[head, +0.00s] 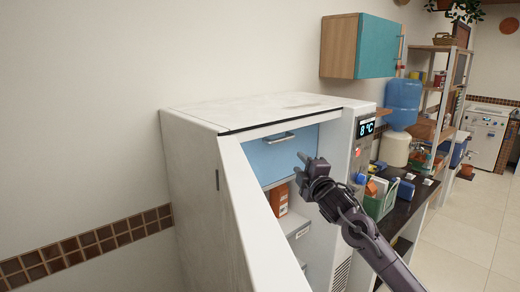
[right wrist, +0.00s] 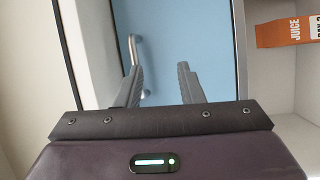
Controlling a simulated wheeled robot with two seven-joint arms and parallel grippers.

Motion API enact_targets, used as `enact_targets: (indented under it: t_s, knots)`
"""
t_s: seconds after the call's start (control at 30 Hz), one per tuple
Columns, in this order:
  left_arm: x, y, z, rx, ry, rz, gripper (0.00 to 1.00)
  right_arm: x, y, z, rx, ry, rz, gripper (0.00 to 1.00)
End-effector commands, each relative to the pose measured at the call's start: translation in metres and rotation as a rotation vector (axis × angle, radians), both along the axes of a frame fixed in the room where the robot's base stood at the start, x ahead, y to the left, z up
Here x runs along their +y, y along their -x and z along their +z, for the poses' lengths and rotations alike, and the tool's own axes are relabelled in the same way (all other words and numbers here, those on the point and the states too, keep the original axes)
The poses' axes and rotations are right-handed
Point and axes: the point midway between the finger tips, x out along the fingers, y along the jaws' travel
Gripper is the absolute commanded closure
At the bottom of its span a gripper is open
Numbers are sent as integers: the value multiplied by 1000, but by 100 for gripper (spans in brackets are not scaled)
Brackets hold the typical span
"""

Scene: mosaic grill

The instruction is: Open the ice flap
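The ice flap (head: 270,158) is a blue panel with a silver bar handle (head: 280,138), at the top inside the white freezer cabinet. It is closed in the head view. My right gripper (head: 301,160) is in front of the flap, to the right of and a little below the handle. In the right wrist view the gripper (right wrist: 158,85) is open and empty, its two fingers apart. The flap (right wrist: 190,40) fills the middle there and the handle (right wrist: 133,48) shows beyond the left finger. I cannot tell any contact. My left gripper is not in view.
The white cabinet door (head: 245,225) stands open at the left front. An orange juice carton (head: 279,200) sits on a shelf below the flap and shows at right in the wrist view (right wrist: 285,32). A control panel (head: 366,128) and a cluttered counter lie to the right.

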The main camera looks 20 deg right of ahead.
Motion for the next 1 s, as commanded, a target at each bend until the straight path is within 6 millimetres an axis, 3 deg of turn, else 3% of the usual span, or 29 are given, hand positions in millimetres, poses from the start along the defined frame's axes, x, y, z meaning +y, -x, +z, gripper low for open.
enact_targets:
  t_s: [0.1, 0.2, 0.7, 1.0]
  knots:
    - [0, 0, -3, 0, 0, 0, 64, 4, 6, 29, -45, 48, 4, 66]
    - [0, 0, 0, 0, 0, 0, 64, 5, 4, 39, -57, 59, 5, 66]
    - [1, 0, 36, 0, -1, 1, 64, 1, -59, 50, -56, 55, 4, 66]
    - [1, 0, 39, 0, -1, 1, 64, 0, -70, 49, -55, 57, 4, 66]
